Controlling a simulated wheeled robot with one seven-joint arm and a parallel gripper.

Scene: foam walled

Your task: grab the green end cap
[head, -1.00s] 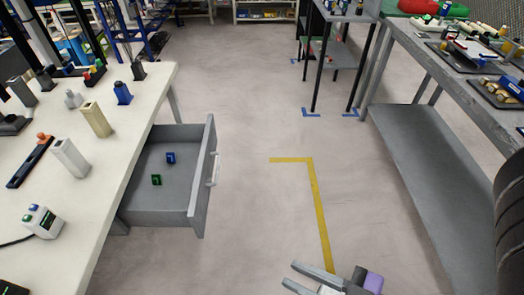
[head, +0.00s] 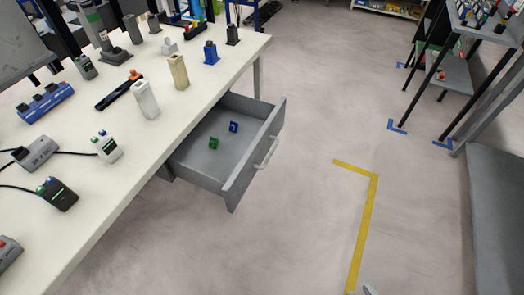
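The green end cap (head: 213,143) is a small green piece lying in the open grey drawer (head: 205,175) under the white workbench. A similar blue piece (head: 233,127) lies just behind it to the right, apart from it. My gripper (head: 362,291) shows only as a sliver at the bottom edge, over the floor right of the drawer and well away from the cap. Its fingers are mostly cut off, so I cannot tell whether it is open or shut.
The white workbench (head: 90,222) on the left carries several devices and blocks. The drawer's front with its handle (head: 267,152) juts over the floor. Yellow tape (head: 365,220) marks open floor. A grey shelf unit (head: 495,190) stands at the right.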

